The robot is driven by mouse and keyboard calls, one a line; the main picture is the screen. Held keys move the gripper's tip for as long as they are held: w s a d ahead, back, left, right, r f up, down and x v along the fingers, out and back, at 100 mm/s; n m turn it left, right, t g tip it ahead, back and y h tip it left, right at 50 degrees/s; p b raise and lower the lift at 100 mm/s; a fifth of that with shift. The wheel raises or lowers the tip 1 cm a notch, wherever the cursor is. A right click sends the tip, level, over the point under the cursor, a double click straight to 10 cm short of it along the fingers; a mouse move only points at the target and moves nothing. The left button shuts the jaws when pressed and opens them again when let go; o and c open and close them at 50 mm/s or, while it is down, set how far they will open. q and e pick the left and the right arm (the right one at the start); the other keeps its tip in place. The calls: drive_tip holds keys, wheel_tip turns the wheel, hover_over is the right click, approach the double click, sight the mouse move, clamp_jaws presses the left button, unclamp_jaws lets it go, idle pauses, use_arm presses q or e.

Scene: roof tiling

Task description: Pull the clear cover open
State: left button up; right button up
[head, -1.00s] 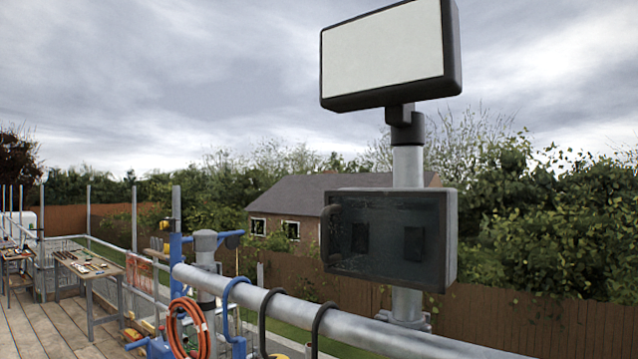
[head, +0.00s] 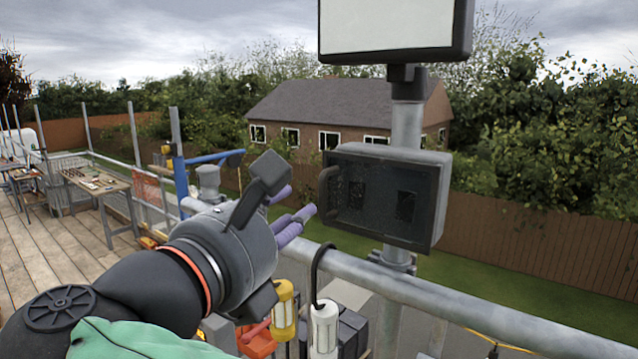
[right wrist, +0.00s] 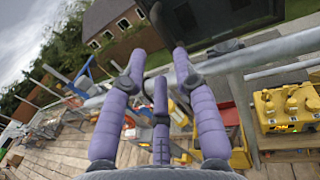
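A dark box with a smoky see-through cover (head: 376,206) is fixed to a grey post. Its front looks closed, and two dark shapes show behind it. A dark curved handle (head: 326,186) stands out at the cover's left edge. My right gripper (head: 299,213) has purple fingers and is to the left of the handle, slightly lower in the picture. A gap shows between them. In the right wrist view the fingers (right wrist: 160,62) are spread with nothing between them, and part of the dark box (right wrist: 205,18) shows at the top. My left gripper is out of view.
A blank white panel (head: 395,25) sits above the box on the same post. A grey rail (head: 470,296) runs below the box, with a yellow lamp (head: 284,310) and a white lamp (head: 323,326) hanging near it. A workbench (head: 92,182) stands far left.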

sight(320, 211)
drive_tip(key=p+x, duration=0.1)
drive_tip(key=x, duration=0.8)
drive_tip(key=shift+w+d+f, duration=0.1)
drive_tip(key=shift+w+d, duration=0.05)
drive_tip(key=shift+w, duration=0.05)
clamp_jaws()
